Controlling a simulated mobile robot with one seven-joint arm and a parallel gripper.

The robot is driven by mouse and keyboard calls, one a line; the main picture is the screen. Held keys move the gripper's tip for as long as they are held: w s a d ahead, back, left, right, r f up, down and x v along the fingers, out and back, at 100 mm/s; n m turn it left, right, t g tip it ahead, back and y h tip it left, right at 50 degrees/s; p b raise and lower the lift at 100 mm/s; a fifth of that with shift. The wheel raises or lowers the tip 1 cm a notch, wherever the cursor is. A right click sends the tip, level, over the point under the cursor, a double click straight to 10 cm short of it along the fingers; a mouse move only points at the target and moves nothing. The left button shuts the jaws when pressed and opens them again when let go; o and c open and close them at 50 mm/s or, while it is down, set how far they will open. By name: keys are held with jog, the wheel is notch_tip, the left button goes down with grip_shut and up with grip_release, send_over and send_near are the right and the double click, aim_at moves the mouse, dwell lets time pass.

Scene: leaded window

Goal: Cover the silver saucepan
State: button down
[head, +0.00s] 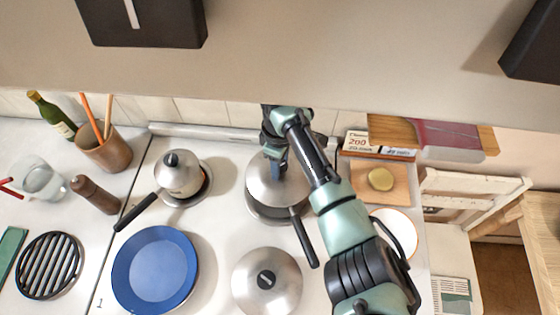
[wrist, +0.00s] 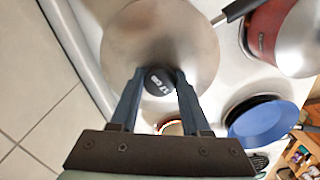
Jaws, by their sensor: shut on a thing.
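A silver lid (head: 262,183) is over the silver saucepan (head: 266,215) near the back of the stove. The saucepan's black handle (head: 306,242) points toward the front right. My gripper (head: 277,160) is shut on the lid's black knob (wrist: 160,79), with a finger on each side. The lid (wrist: 150,30) hides the saucepan's opening. It lies close to level over the saucepan, and I cannot tell whether it rests fully on the rim.
Another silver lid (head: 266,284) is at the front; the wrist view shows a red-sided pot (wrist: 265,27) there. A board (head: 395,198) is right. The tiled wall (wrist: 35,85) is close behind.

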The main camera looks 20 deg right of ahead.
grip_release()
dwell(0.5)
jog(key=shift+r, duration=0.1)
jog(key=shift+r+p, duration=3.35)
jog(key=shift+r, duration=0.15)
jog(key=shift+s+f, duration=0.1)
jog(key=shift+f, duration=0.05)
